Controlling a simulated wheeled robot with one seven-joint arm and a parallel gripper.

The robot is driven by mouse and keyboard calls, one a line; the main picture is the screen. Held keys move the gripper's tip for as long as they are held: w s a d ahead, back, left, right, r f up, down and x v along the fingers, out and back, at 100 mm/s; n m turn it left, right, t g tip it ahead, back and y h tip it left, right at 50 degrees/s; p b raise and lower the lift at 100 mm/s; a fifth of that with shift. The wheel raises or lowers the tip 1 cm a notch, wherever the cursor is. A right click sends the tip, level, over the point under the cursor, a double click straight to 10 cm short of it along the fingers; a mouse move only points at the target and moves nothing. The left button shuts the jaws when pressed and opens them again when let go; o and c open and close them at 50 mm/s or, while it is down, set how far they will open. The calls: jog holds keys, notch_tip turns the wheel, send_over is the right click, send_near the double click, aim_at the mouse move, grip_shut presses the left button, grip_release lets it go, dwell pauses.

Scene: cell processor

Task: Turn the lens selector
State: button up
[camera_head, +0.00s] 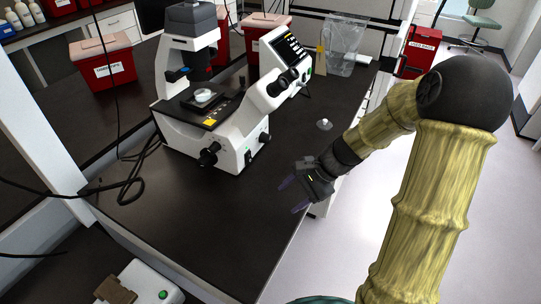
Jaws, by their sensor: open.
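A white microscope (225,137) stands on the black bench, with black eyepieces (283,82) on its right and a small white dish (204,96) on its stage. A black knob (209,153) sits low on its front side. The lens selector is hard to make out; the area under the stage is mostly hidden by the body. My gripper (292,196) is open and empty, with purplish fingers pointing left. It is over the bench's right edge, to the right of and nearer than the microscope, apart from it.
The black bench (190,220) is clear in front of the microscope. Black cables (130,185) lie at its left. A small clear-white item (324,124) lies beyond my gripper. Red bins (104,62) and a clear bag (343,45) stand at the back.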

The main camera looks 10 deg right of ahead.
aim_at(270, 141)
jog(key=w+f+m+y+b, duration=0.1)
jog(key=w+f+m+t+y+b, duration=0.1)
jog(key=w, duration=0.1)
jog(key=w+d+f+m+b, duration=0.1)
jog(key=w, duration=0.1)
jog(key=shift+f+m+t+y+b, duration=0.35)
jog(key=shift+f+m+t+y, duration=0.05)
jog(key=w+d+m+t+y+b, duration=0.2)
jog(key=w, duration=0.1)
jog(key=w+d+m+b, duration=0.1)
jog(key=b, duration=0.1)
jog(key=shift+w+f+m+t+y, duration=0.2)
jog(key=shift+w+m+t+y, duration=0.1)
jog(key=shift+w+t+y, duration=0.1)
jog(key=w+d+m+t+b, duration=0.1)
jog(key=d, duration=0.1)
jog(key=w+d+r+m+t+y+b, duration=0.1)
jog(key=w+d+m+t, duration=0.1)
jog(key=d, duration=0.1)
jog(key=w+d+r+m+t+y+b, duration=0.1)
jog(key=d+t, duration=0.1)
jog(key=shift+w+d+r+m, duration=0.15)
jog(key=shift+w+r+m, duration=0.1)
jog(key=shift+m, duration=0.05)
jog(key=shift+r, duration=0.15)
jog(key=x, duration=1.7)
jog(key=shift+w+a, duration=0.15)
jog(key=shift+a, duration=0.15)
jog(key=shift+c, duration=0.2)
